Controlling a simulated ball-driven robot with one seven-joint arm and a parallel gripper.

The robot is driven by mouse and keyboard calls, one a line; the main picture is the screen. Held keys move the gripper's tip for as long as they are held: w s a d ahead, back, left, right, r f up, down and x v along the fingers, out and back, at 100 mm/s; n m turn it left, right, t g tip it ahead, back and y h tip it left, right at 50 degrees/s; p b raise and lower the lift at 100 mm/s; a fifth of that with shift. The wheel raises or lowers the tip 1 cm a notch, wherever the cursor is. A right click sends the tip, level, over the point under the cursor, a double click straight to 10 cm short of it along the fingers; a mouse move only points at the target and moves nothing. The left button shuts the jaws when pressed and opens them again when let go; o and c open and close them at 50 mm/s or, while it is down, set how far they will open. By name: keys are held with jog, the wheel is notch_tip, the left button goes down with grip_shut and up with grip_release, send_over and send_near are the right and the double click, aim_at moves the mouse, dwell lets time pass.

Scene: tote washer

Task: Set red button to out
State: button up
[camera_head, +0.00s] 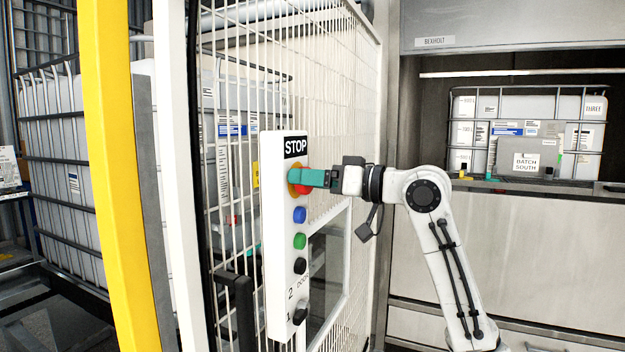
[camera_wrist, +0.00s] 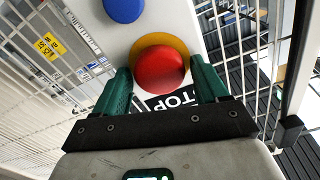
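The red button (camera_wrist: 161,69) sits in a yellow-orange collar (camera_wrist: 148,42) under the STOP label (camera_head: 295,146) on a white control panel (camera_head: 273,240). In the head view the red button (camera_head: 304,189) is mostly hidden behind my gripper (camera_head: 306,177). My gripper's green fingers reach the panel at the button. In the wrist view my gripper (camera_wrist: 159,88) has one finger on each side of the button, with the fingers apart. Whether the fingers touch the button's sides is not clear. I cannot tell whether the button is pressed in or out.
Below it on the panel are a blue button (camera_head: 299,214), a green button (camera_head: 299,240) and black knobs (camera_head: 299,266). A wire mesh fence (camera_head: 345,100) stands behind the panel. A yellow post (camera_head: 115,170) stands at left. A caged tote (camera_head: 530,135) sits in the bay at right.

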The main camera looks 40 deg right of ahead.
grip_shut()
jog(key=shift+v, duration=0.85)
jog(key=shift+o, duration=0.9)
grip_release()
jog(key=b+v, duration=0.2)
jog(key=v, duration=0.8)
jog(key=shift+s, duration=0.35)
jog(key=shift+d+f, duration=0.1)
